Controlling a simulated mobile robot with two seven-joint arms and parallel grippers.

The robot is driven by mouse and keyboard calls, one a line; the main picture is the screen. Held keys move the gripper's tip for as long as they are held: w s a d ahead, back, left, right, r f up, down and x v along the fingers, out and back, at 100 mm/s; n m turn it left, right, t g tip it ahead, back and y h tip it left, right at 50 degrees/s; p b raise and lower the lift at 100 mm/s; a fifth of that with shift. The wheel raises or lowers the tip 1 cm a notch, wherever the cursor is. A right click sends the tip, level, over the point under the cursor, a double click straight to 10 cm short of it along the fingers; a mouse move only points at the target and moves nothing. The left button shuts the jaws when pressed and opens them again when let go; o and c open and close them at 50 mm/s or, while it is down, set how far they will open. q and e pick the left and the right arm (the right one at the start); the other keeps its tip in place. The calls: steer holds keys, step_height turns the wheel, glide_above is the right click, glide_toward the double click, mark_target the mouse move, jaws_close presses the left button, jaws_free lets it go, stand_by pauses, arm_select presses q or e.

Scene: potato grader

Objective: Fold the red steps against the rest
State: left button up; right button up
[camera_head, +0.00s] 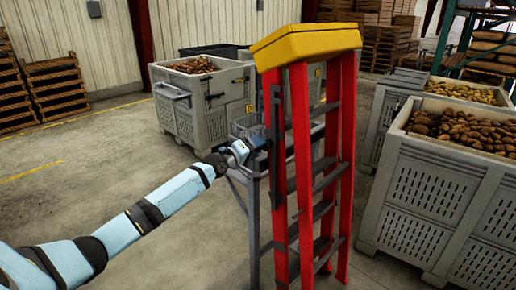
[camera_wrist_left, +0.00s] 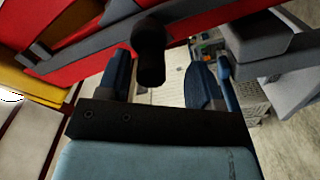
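The red steps (camera_head: 304,170) stand upright in the middle of the head view, with a yellow top (camera_head: 304,45) and dark grey treads. Gaps show between their red rails. My left gripper (camera_head: 258,142) is at their left side, at about upper-middle height. In the left wrist view its two blue fingers (camera_wrist_left: 160,82) are spread. A dark knob-like end (camera_wrist_left: 150,55) shows between them, with gaps on both sides. Red rails (camera_wrist_left: 90,40) and a piece of the yellow top (camera_wrist_left: 30,85) fill the upper left there. My right gripper is not in view. I cannot make out the rest for certain.
A grey metal stand (camera_head: 253,210) is just left of the steps. Grey potato crates stand behind (camera_head: 215,118) and close on the right (camera_head: 410,200). Wooden pallets (camera_head: 55,88) are stacked at the left wall. The floor at the left is clear.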

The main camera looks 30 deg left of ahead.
arm_select(q)
steer(key=shift+a+f, duration=0.1)
steer(key=shift+a, duration=0.2)
steer(key=shift+d, duration=0.1)
steer(key=shift+s, duration=0.1)
steer(key=v, duration=1.3)
steer(key=shift+s+r+p, duration=0.25)
steer(key=shift+s+p, duration=0.1)
